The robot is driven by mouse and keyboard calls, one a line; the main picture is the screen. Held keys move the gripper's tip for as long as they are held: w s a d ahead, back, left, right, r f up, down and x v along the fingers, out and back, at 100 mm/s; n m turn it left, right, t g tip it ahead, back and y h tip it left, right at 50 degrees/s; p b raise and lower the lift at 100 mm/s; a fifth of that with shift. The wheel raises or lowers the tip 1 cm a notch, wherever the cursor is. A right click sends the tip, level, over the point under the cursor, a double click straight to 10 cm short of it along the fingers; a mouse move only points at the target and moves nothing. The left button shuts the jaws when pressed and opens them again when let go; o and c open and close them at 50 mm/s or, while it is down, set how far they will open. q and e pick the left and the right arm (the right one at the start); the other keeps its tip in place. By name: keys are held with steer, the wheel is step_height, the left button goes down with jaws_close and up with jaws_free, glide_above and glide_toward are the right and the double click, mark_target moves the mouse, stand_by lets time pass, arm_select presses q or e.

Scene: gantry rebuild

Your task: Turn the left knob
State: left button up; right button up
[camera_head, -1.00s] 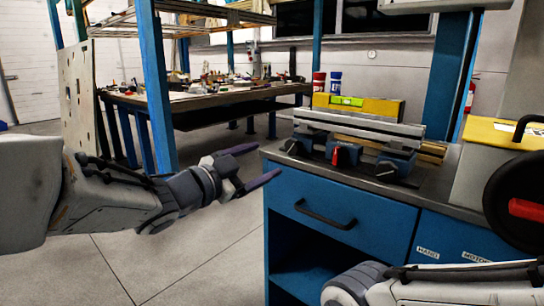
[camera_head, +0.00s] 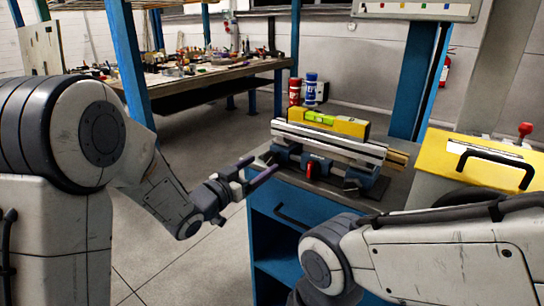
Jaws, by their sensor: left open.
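The gripper is left of this device and apart from the red part. Another red knob (camera_head: 525,130) stands on the yellow-topped machine (camera_head: 475,157) at right. I cannot tell which part is the left knob. My right arm crosses the lower right; its gripper is out of view.
A blue drawer cabinet (camera_head: 265,222) carries the device. A cluttered workbench (camera_head: 205,75) stands behind. Floor is clear at left.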

mark_target(270, 160)
arm_select(q)
steer(key=x, duration=0.5)
steer(key=shift+w+d, duration=0.2)
jaws_close()
steer(key=shift+f+m+b, duration=0.15)
steer(key=shift+m+b, duration=0.15)
steer(key=shift+b, duration=0.15)
steer(key=shift+s+f+m+b, duration=0.1)
steer(key=shift+f+m+b, duration=0.05)
steer(key=shift+m+b, duration=1.65)
steer(key=shift+m, duration=0.1)
steer(key=shift+r, duration=0.25)
